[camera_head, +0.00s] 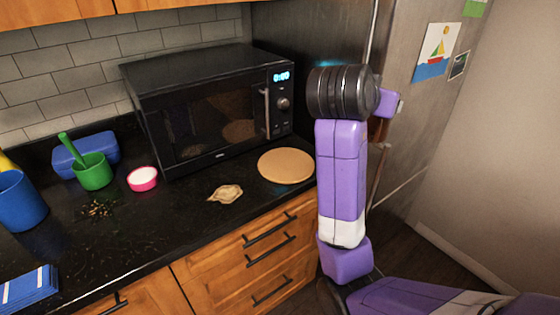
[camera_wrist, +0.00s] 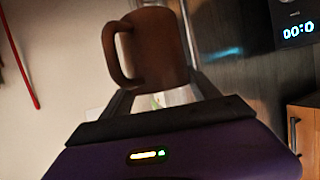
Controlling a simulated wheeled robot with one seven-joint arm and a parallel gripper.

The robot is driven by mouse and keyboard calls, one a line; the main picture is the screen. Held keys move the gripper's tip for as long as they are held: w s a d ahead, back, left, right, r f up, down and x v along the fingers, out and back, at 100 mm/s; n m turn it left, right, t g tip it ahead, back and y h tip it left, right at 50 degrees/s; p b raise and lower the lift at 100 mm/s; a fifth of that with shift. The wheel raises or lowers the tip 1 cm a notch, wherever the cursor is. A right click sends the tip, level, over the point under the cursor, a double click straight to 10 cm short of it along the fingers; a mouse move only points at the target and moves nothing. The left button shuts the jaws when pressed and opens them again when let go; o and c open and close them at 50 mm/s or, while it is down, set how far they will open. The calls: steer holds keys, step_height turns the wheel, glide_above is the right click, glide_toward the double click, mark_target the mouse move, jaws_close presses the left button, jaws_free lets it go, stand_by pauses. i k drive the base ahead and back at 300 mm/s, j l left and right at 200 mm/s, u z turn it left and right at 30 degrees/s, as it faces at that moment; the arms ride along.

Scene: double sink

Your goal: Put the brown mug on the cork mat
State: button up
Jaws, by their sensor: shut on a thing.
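The brown mug (camera_wrist: 158,48) is held in my gripper (camera_wrist: 160,90), with its handle to the left in the wrist view. My gripper is shut on the mug's lower part; the exact contact is hard to see. The mug looks roughly upright, slightly tilted in that view. In the head view my arm hides most of the gripper and mug, up in front of the fridge. The cork mat (camera_head: 286,165) is a round tan disc lying flat and bare on the black counter, in front of the microwave's right end. The mug is apart from it, to its right.
A black microwave (camera_head: 205,105) stands behind the mat. A crumpled beige thing (camera_head: 226,194) lies left of the mat. A pink-and-white bowl (camera_head: 143,179), green mug (camera_head: 92,171), blue container (camera_head: 86,153) and blue cup (camera_head: 18,202) stand further left. The steel fridge (camera_head: 415,125) is at right.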

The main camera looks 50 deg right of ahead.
mark_target(285, 166)
steer(key=i, duration=0.9)
